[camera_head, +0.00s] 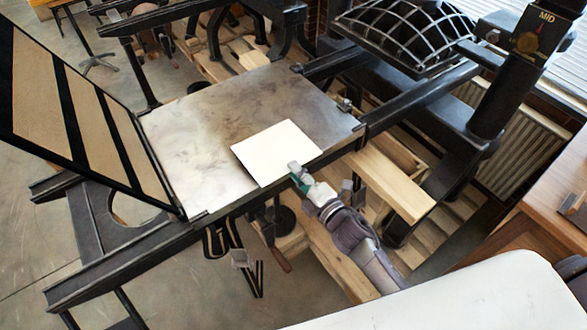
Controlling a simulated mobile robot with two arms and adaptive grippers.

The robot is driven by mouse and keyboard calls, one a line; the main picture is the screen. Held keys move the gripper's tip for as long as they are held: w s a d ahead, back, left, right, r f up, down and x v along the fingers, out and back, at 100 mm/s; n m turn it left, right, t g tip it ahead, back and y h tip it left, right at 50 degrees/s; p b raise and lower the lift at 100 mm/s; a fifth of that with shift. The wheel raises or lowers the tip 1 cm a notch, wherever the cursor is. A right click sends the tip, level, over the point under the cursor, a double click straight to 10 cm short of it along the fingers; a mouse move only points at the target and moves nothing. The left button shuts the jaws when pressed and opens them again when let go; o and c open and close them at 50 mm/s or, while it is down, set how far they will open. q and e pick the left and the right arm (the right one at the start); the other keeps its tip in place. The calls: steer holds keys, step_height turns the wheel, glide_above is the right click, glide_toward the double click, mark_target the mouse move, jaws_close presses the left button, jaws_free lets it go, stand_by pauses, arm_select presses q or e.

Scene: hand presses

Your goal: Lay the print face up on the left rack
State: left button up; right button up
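A blank white sheet (277,153), which looks like the print, lies on the flat grey metal bed (190,150) of a hand press, near its front edge. No image shows on its upper face. My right gripper (298,174) is at the sheet's front right edge, its tips touching or just over that edge. The fingers are too small and overlapped to tell whether they are shut on the sheet. My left gripper is out of view. I cannot make out a rack for certain in this view.
A hinged black frame with tan panels (48,103) stands raised at the bed's left end. Black press rails and a dark upright (510,75) marked MID stand to the right. A wooden plank (390,183) juts out beside my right arm. A wooden cabinet (545,225) stands at the far right.

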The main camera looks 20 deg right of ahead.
steer(key=shift+w+a, duration=0.2)
steer(key=shift+w, duration=0.4)
jaws_close()
steer(key=s+d+r+p, duration=0.2)
steer(key=s+r+p, duration=0.4)
steer(key=shift+s+d, duration=0.2)
steer(key=shift+s, duration=0.15)
stand_by(0.8)
